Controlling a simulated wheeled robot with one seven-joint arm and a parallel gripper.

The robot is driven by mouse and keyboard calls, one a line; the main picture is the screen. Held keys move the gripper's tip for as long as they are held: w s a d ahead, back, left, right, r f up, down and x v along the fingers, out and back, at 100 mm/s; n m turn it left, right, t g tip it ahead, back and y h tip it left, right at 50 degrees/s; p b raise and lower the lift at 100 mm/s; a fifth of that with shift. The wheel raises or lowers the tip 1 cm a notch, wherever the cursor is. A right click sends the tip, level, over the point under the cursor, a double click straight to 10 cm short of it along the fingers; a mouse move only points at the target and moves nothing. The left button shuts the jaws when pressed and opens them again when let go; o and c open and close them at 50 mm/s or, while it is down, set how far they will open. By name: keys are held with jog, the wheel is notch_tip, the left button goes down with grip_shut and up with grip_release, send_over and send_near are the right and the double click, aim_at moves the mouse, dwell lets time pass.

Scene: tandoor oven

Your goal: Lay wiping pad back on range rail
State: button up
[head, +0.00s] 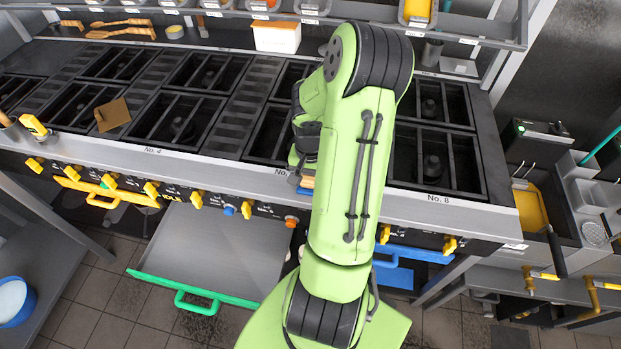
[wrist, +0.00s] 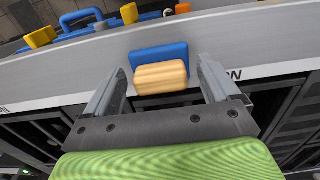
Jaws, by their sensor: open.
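The wiping pad (wrist: 161,77), a block with a tan layer and a blue layer, lies on the steel front rail (wrist: 253,45) of the range in the wrist view. My gripper (wrist: 161,66) is open, with one finger on each side of the pad and a narrow gap showing at each side. In the head view, a small tan and blue part of the pad (head: 307,182) shows at the rail (head: 225,175), left of my arm. My arm hides the rest of it and most of the gripper there.
An open drawer with a green handle (head: 190,300) juts out below the range. Grated burners (head: 200,72) lie behind the rail, with a brown board (head: 112,115) on the left. Yellow knobs (head: 152,189) line the front. A white container (head: 277,38) stands at the back.

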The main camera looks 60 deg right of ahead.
aim_at(311, 179)
notch_tip(311, 179, up, 12)
jog(key=p, duration=0.3)
jog(key=w+a+r+n+t+h, duration=0.25)
jog(key=a+r+n, duration=0.35)
jog(key=a+r, duration=0.6)
jog(key=s+a+r+n+t+y, duration=0.1)
jog(key=s+a+n, duration=0.2)
jog(key=a, duration=0.4)
jog(key=s+a+r+n+t+y, duration=0.1)
jog(key=s+a+n+t, duration=0.1)
jog(key=s+a+n, duration=0.2)
jog(key=a, duration=0.3)
jog(key=shift+s+a+b, duration=0.3)
jog(key=shift+s, duration=0.05)
jog(key=shift+y, duration=0.25)
